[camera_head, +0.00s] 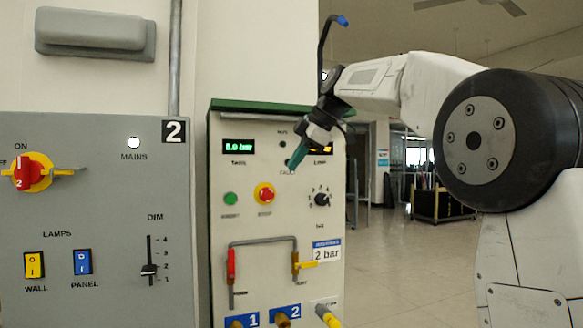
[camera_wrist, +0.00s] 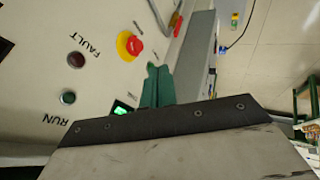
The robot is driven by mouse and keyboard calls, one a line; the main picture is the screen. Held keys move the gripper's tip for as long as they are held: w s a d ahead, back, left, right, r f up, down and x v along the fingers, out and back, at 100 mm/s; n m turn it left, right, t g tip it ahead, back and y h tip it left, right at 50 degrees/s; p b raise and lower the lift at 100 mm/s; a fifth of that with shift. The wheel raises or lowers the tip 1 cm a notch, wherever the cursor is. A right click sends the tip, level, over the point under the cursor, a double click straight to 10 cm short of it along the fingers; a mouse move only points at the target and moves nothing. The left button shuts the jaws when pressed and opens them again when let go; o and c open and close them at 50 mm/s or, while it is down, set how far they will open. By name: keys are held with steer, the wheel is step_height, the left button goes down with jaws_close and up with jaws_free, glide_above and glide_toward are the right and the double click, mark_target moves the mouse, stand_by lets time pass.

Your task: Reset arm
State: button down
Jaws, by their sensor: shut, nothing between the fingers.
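My gripper (camera_head: 295,160) is in front of the upper part of a white control panel (camera_head: 221,275) with a green top edge. Its teal fingers are shut with nothing between them and point down and left. In the wrist view the shut fingers (camera_wrist: 158,86) show near the middle. A red stop button on a yellow ring (camera_wrist: 131,46) is just beyond them there; it also shows below the fingers in the head view (camera_head: 265,194). I cannot tell whether the fingers touch the panel. My wrist hides part of the panel's upper right.
The panel has a green button (camera_head: 230,199), a black rotary knob (camera_head: 322,200) and pipes with red (camera_head: 231,265) and yellow handles (camera_head: 305,265). A grey switch box (camera_head: 100,200) marked 2 stands at left. Open floor (camera_head: 420,270) lies to the right, with a dark cart (camera_head: 440,205) farther back.

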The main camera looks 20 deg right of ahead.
stand_by(0.4)
steer(key=s+f+m+g+h, duration=0.2)
steer(key=s+f+m+g, duration=0.1)
steer(key=s+f+m, duration=0.95)
steer(key=s+f+m+h, duration=0.1)
steer(key=s+f, duration=0.5)
steer(key=s, duration=0.3)
steer(key=s+f+m+h, duration=0.1)
steer(key=s+f+m, duration=0.1)
steer(key=s+f, duration=0.5)
steer(key=s+f+m+g, duration=0.1)
steer(key=s+f, duration=0.6)
steer(key=s, duration=0.5)
steer(key=shift+s+a+h, duration=0.35)
steer(key=shift+s+h, duration=0.05)
